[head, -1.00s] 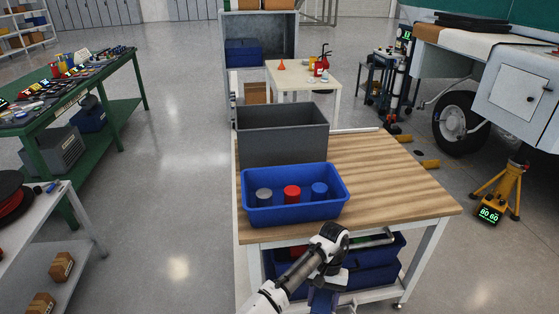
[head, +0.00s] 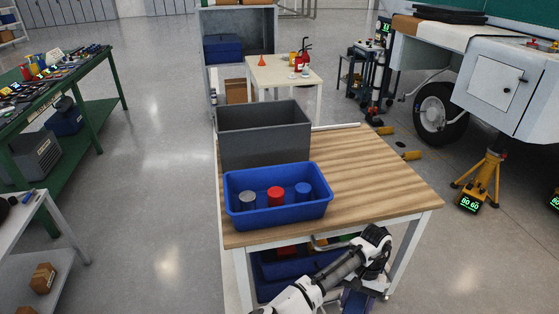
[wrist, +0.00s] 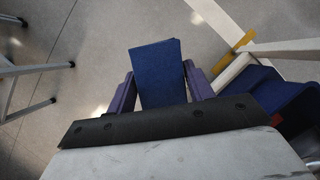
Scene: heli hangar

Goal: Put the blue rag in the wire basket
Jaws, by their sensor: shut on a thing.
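The blue rag (wrist: 157,75) shows in the wrist view as a flat, folded dark blue piece. My gripper (wrist: 158,84) is shut on it, with one purple finger at each side of the rag. In the head view my gripper hangs low in front of the workbench, at the bottom edge; a dark blue piece (head: 356,299) shows there, and I cannot tell whether it is rag or finger. I cannot make out a wire basket in either view.
The wooden-topped workbench (head: 385,190) carries a blue bin (head: 277,211) with several cans and a grey crate (head: 263,140). Blue bins (head: 283,283) sit on its lower shelf. A yellow jack (head: 487,175) stands at right. Open floor (head: 150,200) lies left of the bench.

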